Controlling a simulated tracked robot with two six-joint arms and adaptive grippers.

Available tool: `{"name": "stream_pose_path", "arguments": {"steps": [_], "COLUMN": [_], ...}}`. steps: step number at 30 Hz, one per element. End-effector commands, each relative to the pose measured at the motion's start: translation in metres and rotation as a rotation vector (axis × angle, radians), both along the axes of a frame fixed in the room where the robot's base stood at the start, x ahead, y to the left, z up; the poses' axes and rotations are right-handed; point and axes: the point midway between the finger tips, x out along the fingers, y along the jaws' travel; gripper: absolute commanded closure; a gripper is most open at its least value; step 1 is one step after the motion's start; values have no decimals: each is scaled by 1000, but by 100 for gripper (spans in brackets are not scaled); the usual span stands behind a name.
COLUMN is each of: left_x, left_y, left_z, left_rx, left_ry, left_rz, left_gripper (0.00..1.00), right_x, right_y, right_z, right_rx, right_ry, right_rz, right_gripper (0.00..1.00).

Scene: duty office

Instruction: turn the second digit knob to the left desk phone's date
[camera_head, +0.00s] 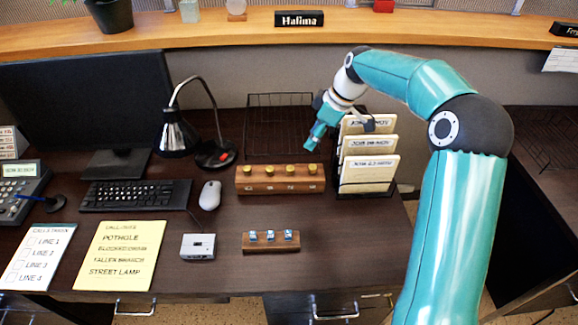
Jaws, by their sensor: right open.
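A wooden block (248,187) with a row of several brass knobs stands mid-desk; small markings under the knobs are too small to read. The second knob from the left (289,170) is upright in the row. The left desk phone (22,186) is at the left edge, with a lit display (20,170) whose text I cannot read. My right gripper (325,131) is open and empty, above the desk behind and right of the knob block, by the file rack, touching no knob. My left gripper is out of view.
The file rack (368,172) holds labelled cards right of the knob block. A smaller wooden block (271,248) with three blue pieces lies in front. A lamp (178,135), mouse (210,195), keyboard (135,194) and small grey box (198,246) stand left. A wire tray (262,140) is behind.

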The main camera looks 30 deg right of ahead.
Motion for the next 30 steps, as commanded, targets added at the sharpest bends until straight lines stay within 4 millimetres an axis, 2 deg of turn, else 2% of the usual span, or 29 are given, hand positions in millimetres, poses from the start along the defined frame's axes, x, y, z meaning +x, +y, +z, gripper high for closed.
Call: {"name": "stream_pose_path", "arguments": {"steps": [12, 18, 24, 30], "left_x": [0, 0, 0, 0], "left_y": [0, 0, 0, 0], "left_z": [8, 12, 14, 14], "left_rx": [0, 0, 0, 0], "left_ry": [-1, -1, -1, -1], "left_rz": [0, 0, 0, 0], "left_gripper": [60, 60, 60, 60], "right_x": [30, 41, 47, 49], "right_y": [26, 34, 38, 39], "right_z": [-83, -115, -132, -135], "right_rx": [3, 3, 1, 1], "right_ry": [6, 5, 2, 1], "right_rz": [9, 9, 7, 8], "right_gripper": [50, 50, 50, 50]}}
